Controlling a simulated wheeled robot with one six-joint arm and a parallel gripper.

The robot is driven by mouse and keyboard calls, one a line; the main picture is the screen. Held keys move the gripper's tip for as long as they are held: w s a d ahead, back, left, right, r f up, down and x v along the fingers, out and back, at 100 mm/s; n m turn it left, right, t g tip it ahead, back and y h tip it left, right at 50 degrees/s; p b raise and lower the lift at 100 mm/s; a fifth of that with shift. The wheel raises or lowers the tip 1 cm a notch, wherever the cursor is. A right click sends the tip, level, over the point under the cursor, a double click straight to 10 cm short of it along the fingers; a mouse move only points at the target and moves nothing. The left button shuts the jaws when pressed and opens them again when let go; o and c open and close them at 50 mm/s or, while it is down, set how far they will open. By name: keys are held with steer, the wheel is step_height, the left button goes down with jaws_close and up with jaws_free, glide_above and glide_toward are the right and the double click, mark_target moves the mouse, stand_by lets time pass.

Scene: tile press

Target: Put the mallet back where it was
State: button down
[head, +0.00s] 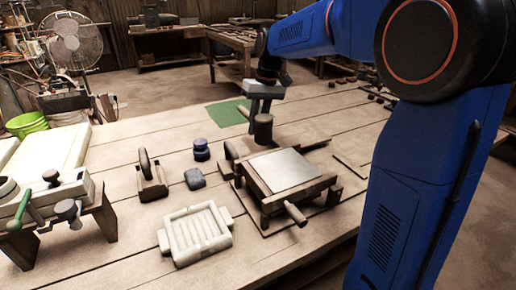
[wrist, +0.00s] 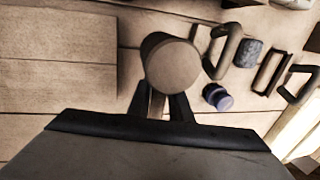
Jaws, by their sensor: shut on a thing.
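My gripper (head: 261,106) is shut on the mallet, with its fingers pointing down near the back of the press. The mallet (head: 263,128) has a dark brown cylindrical head, which shows just below the fingers and behind the press in the head view. In the wrist view the round end of the mallet head (wrist: 172,66) faces the camera, and the handle sits between the two dark fingertips (wrist: 158,104). A green mat (head: 226,112) lies flat on the table left of my gripper, partly hidden. I cannot tell whether the mallet touches the table.
The wooden press (head: 262,205) with a pale plate (head: 284,169) stands in front of the mallet. A white ribbed tray (head: 197,235), a handled tool (head: 151,180), a grey-blue block (head: 194,179) and blue jars (head: 201,150) lie to the left. Bare planks surround the mat.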

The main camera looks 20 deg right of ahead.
steer(key=shift+d+x, duration=0.25)
steer(key=shift+x, duration=0.9)
steer(key=shift+d+x, duration=0.25)
steer(key=shift+x, duration=0.9)
steer(key=shift+d+x, duration=0.2)
steer(key=shift+x, duration=0.95)
steer(key=shift+w+f, duration=0.1)
steer(key=shift+f, duration=0.15)
steer(key=c, duration=2)
jaws_free()
steer(key=shift+f, duration=0.1)
steer(key=shift+o, duration=0.5)
steer(key=v, duration=1.2)
steer(key=shift+r, duration=0.2)
